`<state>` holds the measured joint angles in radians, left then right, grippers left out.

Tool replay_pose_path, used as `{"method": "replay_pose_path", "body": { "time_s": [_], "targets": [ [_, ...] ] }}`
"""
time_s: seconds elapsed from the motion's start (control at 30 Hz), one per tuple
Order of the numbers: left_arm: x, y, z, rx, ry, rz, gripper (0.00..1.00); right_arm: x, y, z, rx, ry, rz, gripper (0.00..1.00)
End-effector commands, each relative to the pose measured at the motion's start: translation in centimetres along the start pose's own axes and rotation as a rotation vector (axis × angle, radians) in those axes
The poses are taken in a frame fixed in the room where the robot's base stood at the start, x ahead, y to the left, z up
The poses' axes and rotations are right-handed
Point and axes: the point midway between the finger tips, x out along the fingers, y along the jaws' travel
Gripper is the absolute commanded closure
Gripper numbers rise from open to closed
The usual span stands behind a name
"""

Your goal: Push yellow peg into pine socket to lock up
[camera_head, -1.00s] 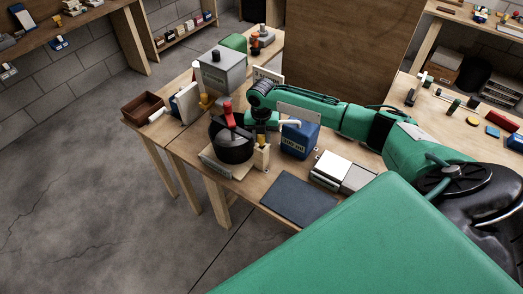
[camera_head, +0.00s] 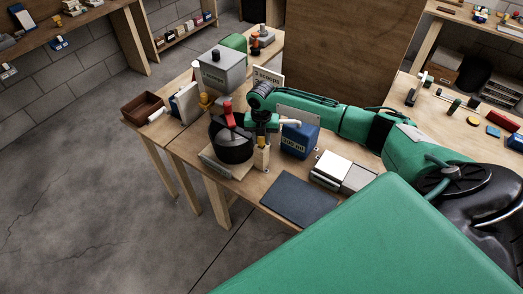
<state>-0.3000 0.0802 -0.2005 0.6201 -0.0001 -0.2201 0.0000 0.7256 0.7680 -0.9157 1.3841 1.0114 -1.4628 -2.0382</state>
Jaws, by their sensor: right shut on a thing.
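The pine socket (camera_head: 262,158) is a small upright pale wood block at the front of the table, beside a black round pot-like thing (camera_head: 232,146) with a red handle (camera_head: 229,114). My right gripper (camera_head: 262,138) points down right above the socket. It is shut on the yellow peg, which its fingers almost wholly hide. How deep the peg sits in the socket cannot be told. My left gripper is not in view.
A blue box (camera_head: 299,139) stands close to the right of the gripper. A dark grey mat (camera_head: 299,201) and a white-and-grey box (camera_head: 332,170) lie further right. A grey box (camera_head: 222,72) and a brown tray (camera_head: 143,107) stand behind and left.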

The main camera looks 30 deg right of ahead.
Motion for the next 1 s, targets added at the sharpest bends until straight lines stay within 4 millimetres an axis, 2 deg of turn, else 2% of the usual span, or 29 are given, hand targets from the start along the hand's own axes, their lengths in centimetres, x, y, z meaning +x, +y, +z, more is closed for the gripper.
{"method": "replay_pose_path", "body": {
  "time_s": [1.0],
  "targets": [
    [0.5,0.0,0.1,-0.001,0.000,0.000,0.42,1.3,0.0,0.0,0.000,0.000,0.000,0.99]
  ]
}}
